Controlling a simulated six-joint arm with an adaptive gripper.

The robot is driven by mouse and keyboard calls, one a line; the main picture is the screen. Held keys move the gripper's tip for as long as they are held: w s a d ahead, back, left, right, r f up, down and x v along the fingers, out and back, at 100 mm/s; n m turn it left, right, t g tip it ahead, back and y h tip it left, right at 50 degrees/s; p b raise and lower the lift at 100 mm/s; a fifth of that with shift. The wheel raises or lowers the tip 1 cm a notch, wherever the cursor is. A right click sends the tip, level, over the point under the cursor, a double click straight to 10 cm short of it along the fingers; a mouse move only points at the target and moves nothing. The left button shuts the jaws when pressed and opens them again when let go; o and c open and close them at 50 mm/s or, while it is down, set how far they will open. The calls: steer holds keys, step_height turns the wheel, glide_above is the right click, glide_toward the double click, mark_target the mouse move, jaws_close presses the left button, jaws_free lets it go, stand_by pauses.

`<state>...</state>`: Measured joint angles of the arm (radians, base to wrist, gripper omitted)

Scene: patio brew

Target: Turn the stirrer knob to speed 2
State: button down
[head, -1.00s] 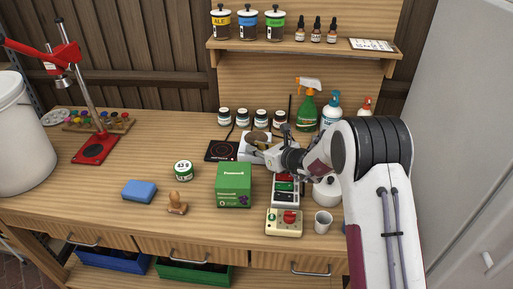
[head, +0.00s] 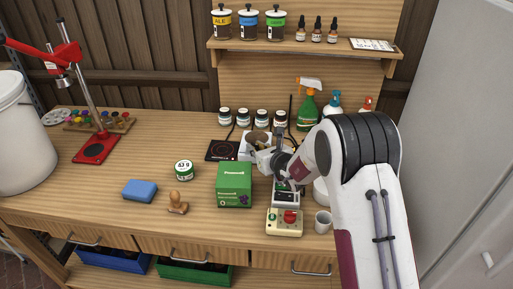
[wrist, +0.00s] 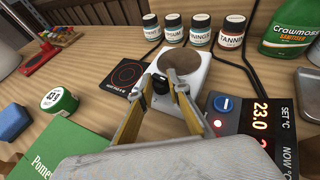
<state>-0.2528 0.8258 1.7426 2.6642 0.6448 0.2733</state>
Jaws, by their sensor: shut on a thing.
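The white stirrer (wrist: 190,80) stands at the back of the bench, with a round brownish top (wrist: 182,58). In the head view the stirrer (head: 244,152) is partly hidden behind my gripper (head: 265,160). Its small black knob (wrist: 160,85) is on the front, at the left in the wrist view. My gripper (wrist: 163,80) has its two yellowish fingers on either side of the knob, shut on it. The speed marks around the knob cannot be read.
A black hotplate (wrist: 127,75) lies left of the stirrer. A green box (head: 234,185) stands in front. Several small jars (head: 243,118) line the back. The bench's left middle is mostly clear.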

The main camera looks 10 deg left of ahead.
steer(key=shift+w+a+r, duration=0.1)
steer(key=shift+r, duration=0.05)
stand_by(0.3)
steer(key=c, duration=1.9)
jaws_free()
steer(key=shift+s, duration=0.2)
steer(key=v, duration=1.1)
steer(key=shift+s+r, duration=0.15)
steer(key=shift+s, duration=0.2)
